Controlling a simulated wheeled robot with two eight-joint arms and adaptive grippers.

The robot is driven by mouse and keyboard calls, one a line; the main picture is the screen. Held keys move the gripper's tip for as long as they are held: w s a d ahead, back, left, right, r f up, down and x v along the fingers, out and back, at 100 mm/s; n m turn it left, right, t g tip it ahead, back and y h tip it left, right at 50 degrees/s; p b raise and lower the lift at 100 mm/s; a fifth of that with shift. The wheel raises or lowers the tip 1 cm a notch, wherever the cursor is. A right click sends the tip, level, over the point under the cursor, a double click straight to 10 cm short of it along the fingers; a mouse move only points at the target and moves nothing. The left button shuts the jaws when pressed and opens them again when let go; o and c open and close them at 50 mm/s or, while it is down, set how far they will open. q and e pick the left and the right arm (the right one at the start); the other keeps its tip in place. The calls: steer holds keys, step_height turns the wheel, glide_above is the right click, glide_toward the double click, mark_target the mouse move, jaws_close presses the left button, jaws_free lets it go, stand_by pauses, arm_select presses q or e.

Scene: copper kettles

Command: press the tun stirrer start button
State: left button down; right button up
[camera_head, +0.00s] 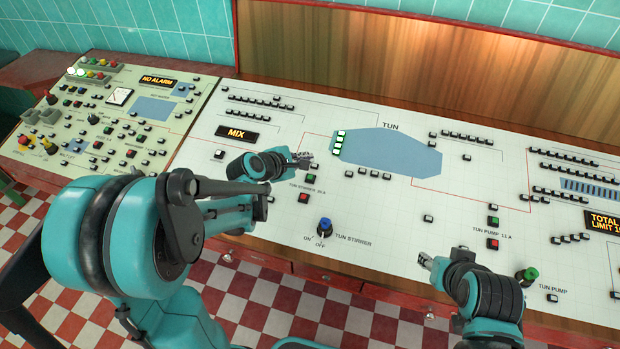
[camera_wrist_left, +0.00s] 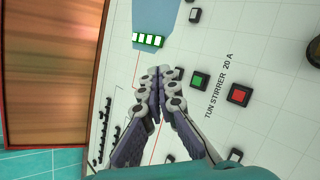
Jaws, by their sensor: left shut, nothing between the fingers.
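The tun stirrer start button is the green button (camera_head: 311,179) by the "TUN STIRRER 20 A" label on the white panel. It also shows in the left wrist view (camera_wrist_left: 199,80). The red button (camera_head: 303,198) lies just below it, and it shows in the left wrist view (camera_wrist_left: 239,94). My left gripper (camera_head: 304,160) is shut and empty. It is just above the green button in the head view, and its fingertips (camera_wrist_left: 159,72) are left of that button in the wrist view, not over it. My right gripper (camera_head: 428,262) is low over the panel's front; its fingers are too small to judge.
The blue tun stirrer knob (camera_head: 325,226) stands up from the panel. The green tun pump knob (camera_head: 527,276) is at right, near my right arm. A wooden backboard (camera_head: 400,60) rises behind the panel. A second console (camera_head: 100,120) stands at left.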

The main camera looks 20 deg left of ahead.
arm_select(q)
steer(key=f+b, duration=0.2)
steer(key=w+f+b, duration=0.1)
steer(key=f+b, duration=0.1)
steer(key=f, duration=0.1)
steer(key=f+b, duration=0.2)
steer(key=shift+w+f, duration=0.3)
steer(key=shift+f, duration=0.1)
stand_by(1.0)
steer(key=shift+f+b, duration=0.3)
steer(key=shift+b, duration=0.1)
steer(key=shift+w+f+b, duration=0.15)
steer(key=shift+f+b, duration=0.2)
stand_by(0.4)
steer(key=shift+r, duration=0.2)
steer(key=shift+s+r+p, duration=0.2)
steer(key=shift+r+p, duration=0.4)
steer(key=shift+p, duration=0.05)
steer(key=r+p, duration=0.2)
steer(key=s+r+p, duration=0.1)
steer(key=r+p, duration=0.1)
steer(key=r, duration=0.1)
stand_by(0.4)
